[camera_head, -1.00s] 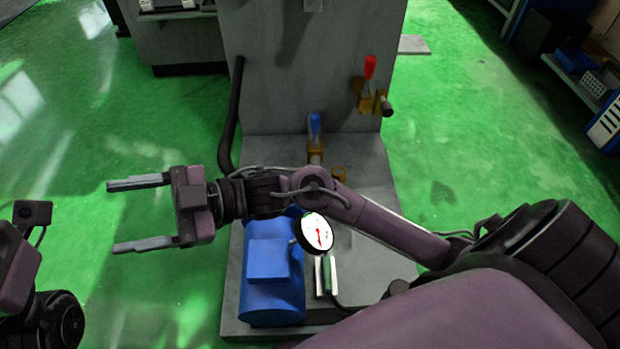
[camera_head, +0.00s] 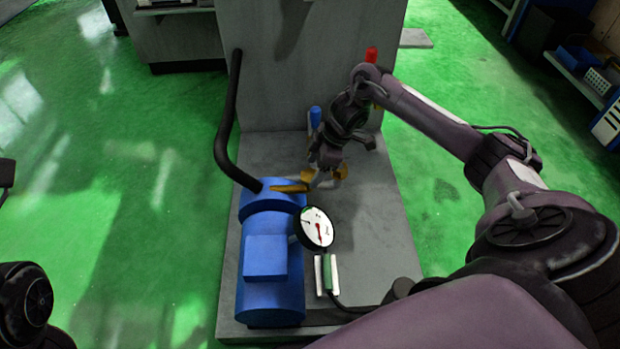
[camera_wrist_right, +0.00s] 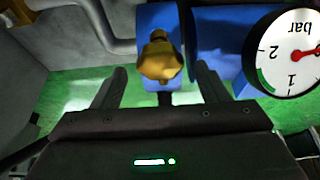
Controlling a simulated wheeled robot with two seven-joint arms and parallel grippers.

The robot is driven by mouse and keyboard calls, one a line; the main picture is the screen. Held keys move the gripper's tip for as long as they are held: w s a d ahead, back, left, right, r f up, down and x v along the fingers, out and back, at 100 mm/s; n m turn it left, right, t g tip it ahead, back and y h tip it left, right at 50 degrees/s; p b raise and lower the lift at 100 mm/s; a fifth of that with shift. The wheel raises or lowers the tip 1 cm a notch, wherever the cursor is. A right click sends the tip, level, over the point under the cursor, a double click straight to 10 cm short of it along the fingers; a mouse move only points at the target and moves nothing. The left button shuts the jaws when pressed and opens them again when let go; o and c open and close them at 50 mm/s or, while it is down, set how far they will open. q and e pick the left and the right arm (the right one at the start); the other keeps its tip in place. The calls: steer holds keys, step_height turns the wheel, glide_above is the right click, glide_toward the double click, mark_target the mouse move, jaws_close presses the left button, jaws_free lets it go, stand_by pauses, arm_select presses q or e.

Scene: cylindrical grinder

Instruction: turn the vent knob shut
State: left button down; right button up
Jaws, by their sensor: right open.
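In the right wrist view a brass-yellow knob (camera_wrist_right: 160,62) stands in front of a blue body. My right gripper (camera_wrist_right: 160,68) is open, its two fingers apart on either side of the knob, with clear gaps and no contact visible. In the head view my right gripper (camera_head: 325,183) points down, just beyond the blue motor-like unit (camera_head: 268,258). A yellow brass part (camera_head: 290,188) shows beside it at the unit's far end; I cannot tell whether this is the same knob. My left gripper's fingers are out of view.
A round pressure gauge (camera_head: 317,228) sits close on the near side; it fills the right of the wrist view (camera_wrist_right: 290,52). A black hose (camera_head: 225,130) curves down on the left. A blue handle (camera_head: 315,117) and a red handle (camera_head: 371,55) stand behind my right arm.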

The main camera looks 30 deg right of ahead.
mark_target(310, 174)
steer(key=shift+b+x, duration=0.55)
steer(key=shift+x, duration=1.1)
steer(key=shift+r, duration=0.1)
steer(key=c, duration=1)
